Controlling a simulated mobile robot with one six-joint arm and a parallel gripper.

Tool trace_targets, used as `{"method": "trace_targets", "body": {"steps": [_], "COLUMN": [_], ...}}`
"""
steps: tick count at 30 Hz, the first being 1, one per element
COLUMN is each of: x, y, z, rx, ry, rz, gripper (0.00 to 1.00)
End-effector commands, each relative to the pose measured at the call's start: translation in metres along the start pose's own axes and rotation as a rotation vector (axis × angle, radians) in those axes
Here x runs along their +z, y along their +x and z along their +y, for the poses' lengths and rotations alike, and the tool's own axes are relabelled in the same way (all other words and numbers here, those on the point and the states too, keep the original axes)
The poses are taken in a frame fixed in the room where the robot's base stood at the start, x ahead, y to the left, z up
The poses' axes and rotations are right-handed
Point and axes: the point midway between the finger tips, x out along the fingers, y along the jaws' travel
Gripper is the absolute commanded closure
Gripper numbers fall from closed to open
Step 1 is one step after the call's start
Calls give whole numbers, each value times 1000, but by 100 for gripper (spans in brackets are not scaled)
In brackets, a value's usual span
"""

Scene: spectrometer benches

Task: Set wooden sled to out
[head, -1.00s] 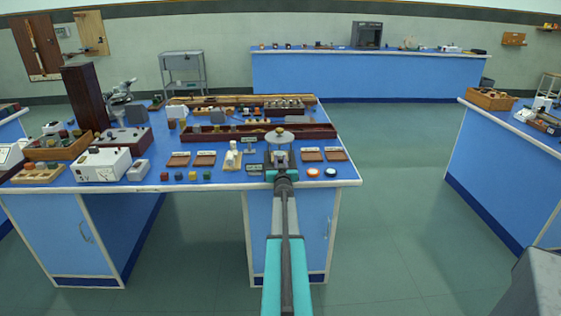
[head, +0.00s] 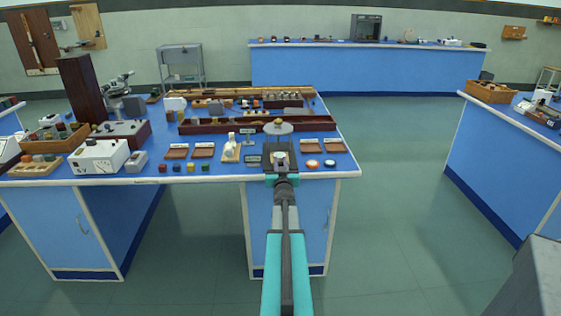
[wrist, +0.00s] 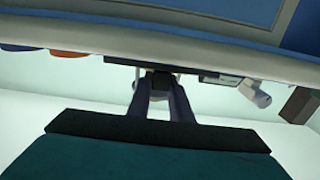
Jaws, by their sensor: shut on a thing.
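My gripper (head: 280,160) is at the front edge of the blue-topped bench in the head view, below a round grey platform on a stand (head: 278,128). Its two dark fingers also show in the wrist view (wrist: 160,100), closed around a small dark block (wrist: 160,82). I take this to be part of the wooden sled; most of it is hidden by the fingers, and its wood and position marks are not clear. A small pale piece shows between the fingers in the head view.
An orange-red disc (head: 312,163) and a dark, white-centred disc (head: 330,163) lie to the right. Wooden trays (head: 308,146) flank the gripper. A long dark rack (head: 215,128) lies behind.

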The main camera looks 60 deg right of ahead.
Motion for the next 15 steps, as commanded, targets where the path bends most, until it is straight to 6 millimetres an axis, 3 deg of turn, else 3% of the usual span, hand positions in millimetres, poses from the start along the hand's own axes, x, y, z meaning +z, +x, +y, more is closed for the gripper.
{"method": "trace_targets", "body": {"steps": [4,15], "x": [0,2], "y": [-10,-13], "z": [-2,-2], "rx": [-2,-2], "ry": [0,0], "rz": [1,-3], "gripper": [100,100]}}
